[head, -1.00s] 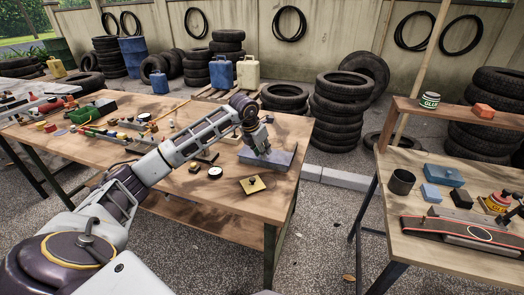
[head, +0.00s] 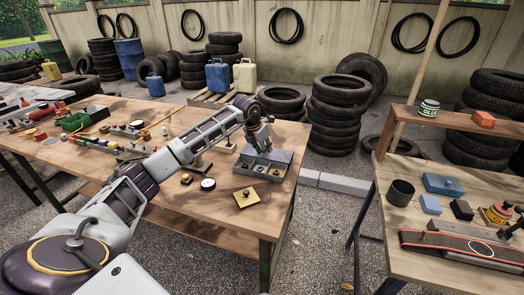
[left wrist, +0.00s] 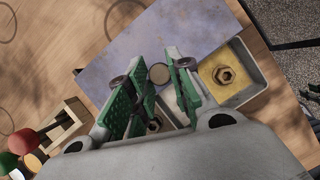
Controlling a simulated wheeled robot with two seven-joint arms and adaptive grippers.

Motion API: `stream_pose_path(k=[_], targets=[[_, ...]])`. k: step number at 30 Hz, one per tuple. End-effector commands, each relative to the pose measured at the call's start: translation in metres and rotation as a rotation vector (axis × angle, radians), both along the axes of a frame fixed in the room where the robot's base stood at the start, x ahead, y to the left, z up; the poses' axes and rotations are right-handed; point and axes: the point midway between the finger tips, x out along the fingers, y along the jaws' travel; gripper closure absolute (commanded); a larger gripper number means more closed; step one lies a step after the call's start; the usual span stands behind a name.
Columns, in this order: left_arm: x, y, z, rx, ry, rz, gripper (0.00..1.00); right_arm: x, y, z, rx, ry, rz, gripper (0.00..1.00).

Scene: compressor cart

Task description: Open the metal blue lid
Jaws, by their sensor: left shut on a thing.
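The blue-grey metal lid (head: 283,155) belongs to a low metal box (head: 258,172) near the right end of the left workbench. The box's front compartments are uncovered, and the lid lies toward the back. My left gripper (head: 262,146) is above it. In the left wrist view the lid (left wrist: 130,50) is a flat plate with a small round knob (left wrist: 158,73) between the fingertips of my left gripper (left wrist: 155,80). The gripper is shut on the knob. A brass nut (left wrist: 225,75) shows in one compartment. The fingers hide part of the box. My right gripper is not in view.
A yellow plate with a knob (head: 247,198) and a round white dial (head: 208,184) lie in front of the box. Tools and a green bin (head: 85,119) stand at the bench's left. A second bench (head: 440,210) is on the right, across a gap.

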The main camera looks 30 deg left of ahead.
Motion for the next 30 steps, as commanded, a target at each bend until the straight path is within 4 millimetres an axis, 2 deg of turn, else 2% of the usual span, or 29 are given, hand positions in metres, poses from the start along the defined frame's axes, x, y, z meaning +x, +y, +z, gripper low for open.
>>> stream_pose_path(k=[11,12,17,30], targets=[[0.0027,0.0009,-0.0007,0.000,0.001,0.000,1.00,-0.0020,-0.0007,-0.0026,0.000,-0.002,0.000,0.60],[0.0027,0.0009,-0.0006,0.000,0.001,0.000,0.76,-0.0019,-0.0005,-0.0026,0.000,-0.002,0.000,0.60],[0.0027,0.0009,-0.0006,0.000,0.001,0.000,0.56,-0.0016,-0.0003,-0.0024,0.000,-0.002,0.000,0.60],[0.0016,0.0011,0.0020,0.001,0.001,0.000,0.56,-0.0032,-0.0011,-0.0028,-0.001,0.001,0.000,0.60]])
